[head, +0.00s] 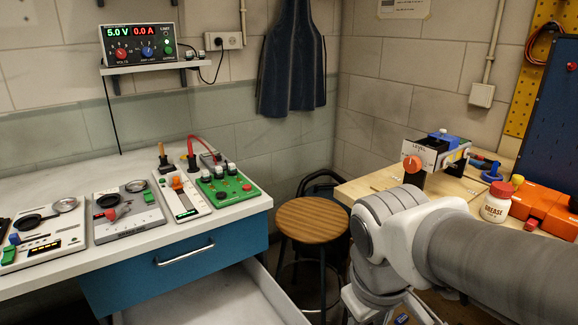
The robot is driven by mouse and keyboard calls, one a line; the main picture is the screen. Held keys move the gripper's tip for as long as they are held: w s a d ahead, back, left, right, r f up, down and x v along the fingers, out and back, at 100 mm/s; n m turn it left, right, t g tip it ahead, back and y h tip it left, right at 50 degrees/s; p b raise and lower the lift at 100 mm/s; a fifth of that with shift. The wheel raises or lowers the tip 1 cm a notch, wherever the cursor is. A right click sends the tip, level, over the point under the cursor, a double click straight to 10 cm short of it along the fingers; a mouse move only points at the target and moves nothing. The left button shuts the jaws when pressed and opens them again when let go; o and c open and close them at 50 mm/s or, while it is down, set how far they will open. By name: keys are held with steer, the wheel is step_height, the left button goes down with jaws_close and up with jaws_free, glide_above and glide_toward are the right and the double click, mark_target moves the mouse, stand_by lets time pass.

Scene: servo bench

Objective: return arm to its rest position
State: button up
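My arm (490,250) enters from the right edge, bends at a rounded grey joint in front of the wooden bench and drops out of the bottom of the head view. My gripper is not in view, so I cannot tell whether it holds anything.
A white bench (40,149) with several devices stands at left. Below its blue drawer front (170,270), a white open drawer (215,300) juts out. A round stool (312,219) stands between the benches. The wooden bench (365,188) holds a LEVEL device (421,158) and a grease jar (496,205).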

step_height(320, 180, up, 22)
steer(key=s+d+m+t+y+p, duration=0.1)
steer(key=m+p, duration=0.4)
steer(key=p, duration=1.2)
steer(key=shift+s+d+t+p, duration=0.3)
steer(key=shift+s+d+t, duration=0.2)
steer(key=shift+d+t, duration=0.45)
steer(key=shift+a+f, duration=0.1)
steer(key=shift+a, duration=0.15)
